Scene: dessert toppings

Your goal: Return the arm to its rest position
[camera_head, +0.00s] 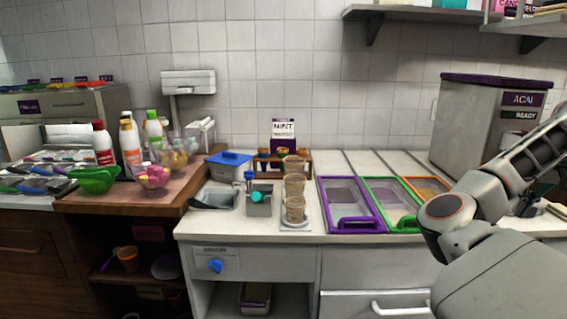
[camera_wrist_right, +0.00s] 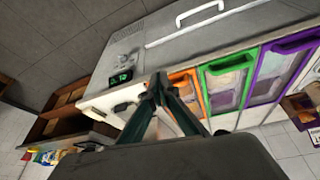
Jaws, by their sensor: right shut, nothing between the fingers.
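My right arm (camera_head: 485,215) comes in from the lower right in the head view, bent in front of the counter's right end. My right gripper (camera_wrist_right: 158,88) shows in the wrist view with its two dark fingers together at the tips and nothing between them. It is apart from the topping bins in that view, with the counter seen tilted beyond it. My left gripper is in neither view.
Purple (camera_head: 352,226), green (camera_head: 394,226) and orange-rimmed (camera_head: 428,187) bins sit in the counter (camera_head: 250,229). Clear cups (camera_head: 295,208) stand left of them. The grey açai machine (camera_head: 480,128) stands behind my arm. Bottles (camera_head: 129,142) and bowls (camera_head: 94,180) crowd the left.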

